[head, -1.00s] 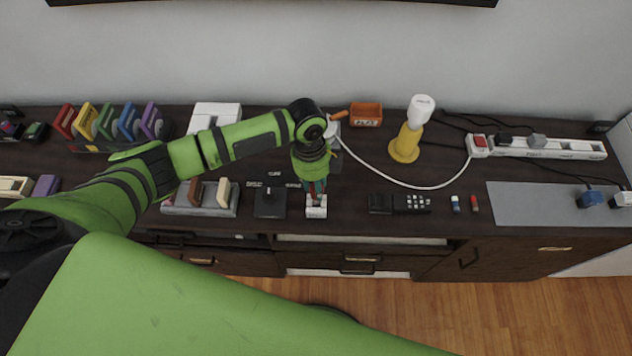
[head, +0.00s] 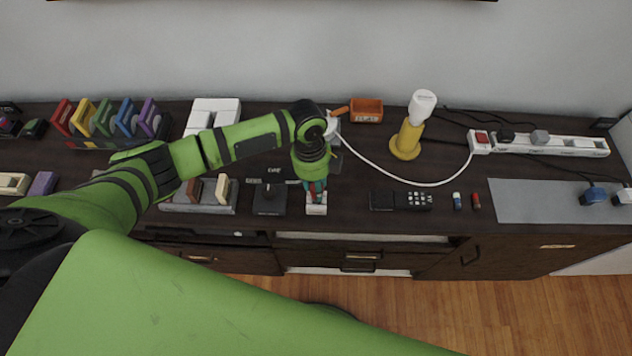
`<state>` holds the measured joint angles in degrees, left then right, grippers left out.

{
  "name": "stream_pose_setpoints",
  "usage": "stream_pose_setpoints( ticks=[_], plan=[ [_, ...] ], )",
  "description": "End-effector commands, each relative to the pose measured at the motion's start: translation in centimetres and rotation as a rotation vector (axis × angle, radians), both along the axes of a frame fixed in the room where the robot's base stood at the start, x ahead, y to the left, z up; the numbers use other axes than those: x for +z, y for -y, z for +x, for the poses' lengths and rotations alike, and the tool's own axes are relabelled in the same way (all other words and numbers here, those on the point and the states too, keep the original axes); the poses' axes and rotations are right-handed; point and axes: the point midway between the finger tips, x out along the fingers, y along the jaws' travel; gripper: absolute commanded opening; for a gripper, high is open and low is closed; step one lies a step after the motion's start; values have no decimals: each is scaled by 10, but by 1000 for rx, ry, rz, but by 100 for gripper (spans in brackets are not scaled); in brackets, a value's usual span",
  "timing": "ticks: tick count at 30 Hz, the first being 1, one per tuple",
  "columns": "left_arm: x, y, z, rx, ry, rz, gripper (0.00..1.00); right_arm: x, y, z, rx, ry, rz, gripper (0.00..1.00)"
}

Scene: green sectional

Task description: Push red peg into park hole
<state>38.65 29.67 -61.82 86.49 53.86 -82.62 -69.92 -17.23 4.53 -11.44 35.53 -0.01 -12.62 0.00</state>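My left gripper (head: 316,194) points down over a small white block (head: 316,209) near the front edge of the dark cabinet top. A little red shows between its fingers, probably the red peg, but it is too small to be sure. I cannot tell whether the fingers are shut on it. The holes and the "park" label cannot be made out; the gripper covers the block's back part. My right gripper is not in view; a large green arm link of mine fills the lower left.
A black joystick-like box (head: 269,198) and a grey tray with upright blocks (head: 199,208) stand left of the gripper. A black remote-like device (head: 400,201) lies to the right.

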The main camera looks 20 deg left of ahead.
Motion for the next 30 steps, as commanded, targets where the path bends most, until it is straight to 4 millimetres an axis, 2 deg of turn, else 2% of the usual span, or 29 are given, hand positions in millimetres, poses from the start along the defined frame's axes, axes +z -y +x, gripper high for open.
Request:
stream_pose_setpoints(
  ticks=[30],
  plan=[
    [-27, 0, 0, 0, -1, 0, 7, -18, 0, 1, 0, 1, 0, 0]
  ],
)
